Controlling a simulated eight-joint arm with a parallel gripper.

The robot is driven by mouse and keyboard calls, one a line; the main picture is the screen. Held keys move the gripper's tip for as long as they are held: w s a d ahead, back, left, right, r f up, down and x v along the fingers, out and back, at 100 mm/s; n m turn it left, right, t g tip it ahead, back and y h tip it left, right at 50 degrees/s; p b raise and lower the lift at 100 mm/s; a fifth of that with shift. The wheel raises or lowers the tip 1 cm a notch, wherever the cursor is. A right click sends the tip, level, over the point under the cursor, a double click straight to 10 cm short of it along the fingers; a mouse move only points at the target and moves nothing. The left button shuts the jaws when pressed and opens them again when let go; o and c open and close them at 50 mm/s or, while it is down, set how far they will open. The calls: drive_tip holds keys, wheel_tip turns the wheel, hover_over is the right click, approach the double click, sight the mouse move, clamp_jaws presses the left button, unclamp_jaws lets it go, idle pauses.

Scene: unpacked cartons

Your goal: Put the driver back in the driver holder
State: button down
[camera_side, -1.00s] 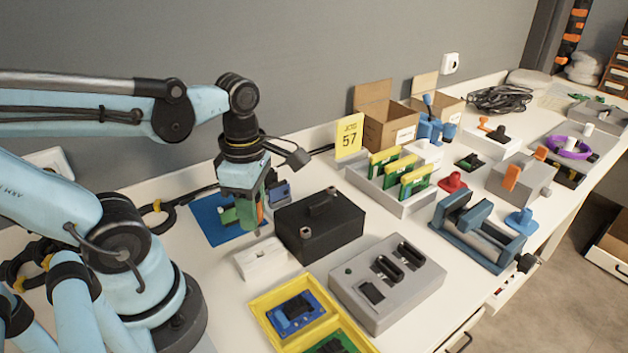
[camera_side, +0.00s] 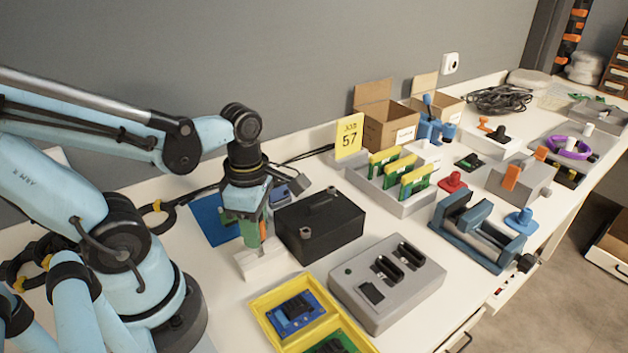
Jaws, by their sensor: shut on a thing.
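My gripper (camera_side: 248,225) points down at the left of the bench, shut on the driver (camera_side: 263,228), of which a narrow orange part shows beside the green and pale-blue finger parts. The driver's lower end is hidden, so its tip cannot be seen. A small white block, which looks like the driver holder (camera_side: 264,266), stands on the bench directly below the gripper. The gripper's lower end overlaps the top of this block in the picture. I cannot tell whether the driver is in it or just above it.
A black box (camera_side: 322,230) stands close to the right of the gripper. A blue mat (camera_side: 208,218) lies behind it. A yellow tray (camera_side: 262,308) and a grey unit (camera_side: 385,290) stand in front. A grey rack of green-and-yellow boards (camera_side: 390,188) is farther right.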

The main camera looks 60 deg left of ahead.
drive_tip(key=shift+f, duration=0.6)
drive_tip(key=shift+f, duration=0.35)
drive_tip(key=shift+f, duration=0.3)
drive_tip(key=c, duration=0.8)
unclamp_jaws()
drive_tip(key=shift+o, duration=0.2)
drive_tip(key=shift+r, duration=6)
